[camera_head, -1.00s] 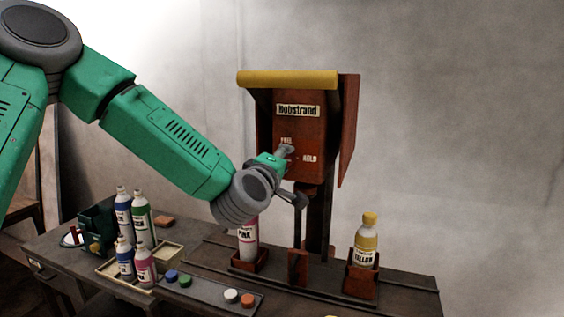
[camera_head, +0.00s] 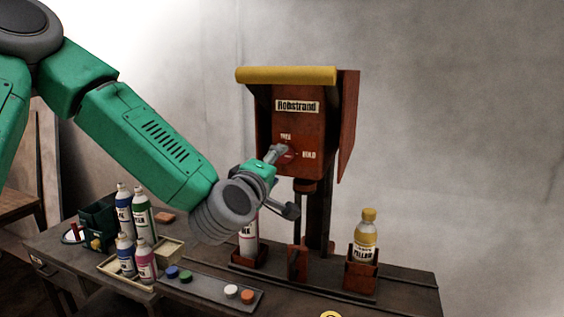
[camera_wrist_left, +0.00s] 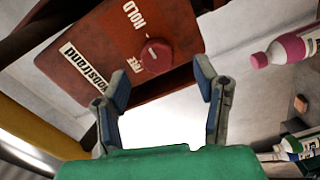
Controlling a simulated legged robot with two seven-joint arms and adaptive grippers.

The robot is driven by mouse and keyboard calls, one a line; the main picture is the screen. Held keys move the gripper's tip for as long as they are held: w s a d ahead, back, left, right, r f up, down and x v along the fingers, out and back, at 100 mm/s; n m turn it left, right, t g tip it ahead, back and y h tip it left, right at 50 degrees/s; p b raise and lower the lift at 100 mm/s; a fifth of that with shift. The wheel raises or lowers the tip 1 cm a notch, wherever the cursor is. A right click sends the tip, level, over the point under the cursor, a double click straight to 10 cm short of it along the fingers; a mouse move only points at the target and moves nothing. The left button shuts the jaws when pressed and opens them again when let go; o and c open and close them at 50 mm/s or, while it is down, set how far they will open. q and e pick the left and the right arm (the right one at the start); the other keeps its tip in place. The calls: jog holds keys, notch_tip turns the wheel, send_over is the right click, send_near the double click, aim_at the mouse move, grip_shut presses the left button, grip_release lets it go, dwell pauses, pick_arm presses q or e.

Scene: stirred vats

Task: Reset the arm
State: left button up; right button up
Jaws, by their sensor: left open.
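My left arm comes in from the left in the head view. Its gripper (camera_head: 283,180) is beside the front of the red-brown Robstrand machine (camera_head: 288,122), near the red knob (camera_head: 288,156). In the left wrist view the gripper (camera_wrist_left: 163,92) has its two fingers apart with nothing between them. The knob (camera_wrist_left: 155,55) shows beyond the fingers, apart from them, with the labels FREE and HOLD beside it. My right gripper is in neither view.
A yellow bottle (camera_head: 366,238) stands in a holder at right. Several bottles, including a blue one (camera_head: 125,253), and loose caps (camera_head: 231,291) are at the bench's left and front.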

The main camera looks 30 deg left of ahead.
pick_arm(q)
jog(key=shift+d+v, duration=0.25)
jog(key=shift+v, duration=0.9)
jog(key=shift+a, duration=0.1)
jog(key=s+d+f+m+g+h+b, duration=0.1)
jog(key=s+d+f+m+g, duration=0.15)
jog(key=f, duration=0.85)
jog(key=s+d+f+m+g+h+b, duration=0.2)
jog(key=s+f+m+g, duration=0.15)
jog(key=f, duration=0.75)
jog(key=s+d+f+m+g+h+b, duration=0.1)
jog(key=s+d+f+m+g, duration=0.2)
jog(key=f, duration=0.7)
jog(key=s+f+m+g+b, duration=0.3)
jog(key=s+f+m+g, duration=0.5)
jog(key=s+f, duration=1.2)
jog(key=s+m, duration=0.1)
jog(key=s, duration=0.2)
jog(key=shift+a, duration=0.4)
